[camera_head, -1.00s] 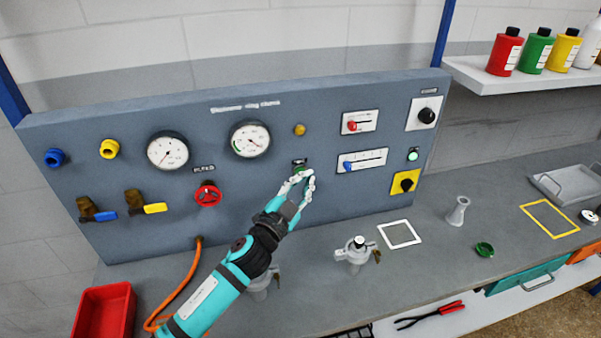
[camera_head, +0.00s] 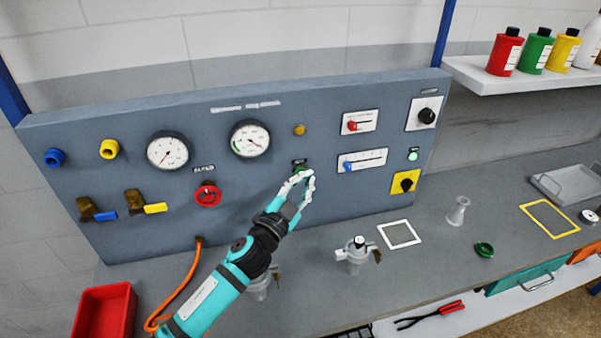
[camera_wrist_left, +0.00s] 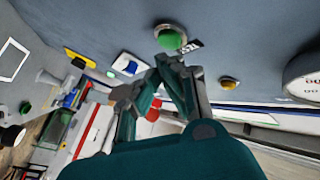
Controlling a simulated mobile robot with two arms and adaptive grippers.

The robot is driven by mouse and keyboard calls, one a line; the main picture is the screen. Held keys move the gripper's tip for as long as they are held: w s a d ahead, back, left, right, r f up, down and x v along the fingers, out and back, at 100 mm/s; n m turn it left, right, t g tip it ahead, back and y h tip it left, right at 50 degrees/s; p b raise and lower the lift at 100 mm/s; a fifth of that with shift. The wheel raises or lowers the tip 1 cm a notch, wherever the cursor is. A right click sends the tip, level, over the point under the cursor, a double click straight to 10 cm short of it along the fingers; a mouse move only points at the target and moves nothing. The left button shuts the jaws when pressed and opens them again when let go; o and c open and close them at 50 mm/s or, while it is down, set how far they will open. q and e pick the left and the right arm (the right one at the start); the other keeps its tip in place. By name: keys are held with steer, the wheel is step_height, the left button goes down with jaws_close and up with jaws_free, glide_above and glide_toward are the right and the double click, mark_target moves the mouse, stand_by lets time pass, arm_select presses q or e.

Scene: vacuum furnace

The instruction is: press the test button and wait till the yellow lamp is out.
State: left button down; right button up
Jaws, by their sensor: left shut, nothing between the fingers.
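The green test button (camera_head: 300,168) sits on the grey panel below a small black label. The wrist view shows the round green button (camera_wrist_left: 171,38) uncovered, just beyond my fingertips. My left gripper (camera_head: 302,175) is shut and empty, its tips just below the button in the head view. In the wrist view the left gripper (camera_wrist_left: 168,62) shows a small apparent gap to the button. The yellow lamp (camera_head: 299,130) is above the button and looks dull amber. It also shows in the wrist view (camera_wrist_left: 229,84); I cannot tell surely whether it is lit. My right gripper is not in view.
The panel also carries two gauges (camera_head: 167,151), a red handwheel (camera_head: 208,195), sliders (camera_head: 362,160) and a lit green lamp (camera_head: 413,156). The bench near the white frame (camera_head: 399,234) is mostly clear.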

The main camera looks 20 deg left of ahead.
arm_select(q)
steer(key=shift+w+a, duration=0.1)
steer(key=shift+w, duration=0.05)
steer(key=shift+w+a, duration=0.15)
steer(key=shift+w, duration=0.1)
steer(key=shift+w+a, duration=0.2)
steer(key=shift+w, duration=0.1)
stand_by(0.9)
stand_by(0.3)
steer(key=shift+s+d, duration=0.45)
steer(key=shift+s, duration=0.25)
steer(key=s+d, duration=0.1)
steer(key=s, duration=0.1)
steer(key=s+d, duration=0.1)
steer(key=s, duration=0.1)
steer(key=shift+d+p, duration=0.3)
steer(key=shift+d, duration=0.1)
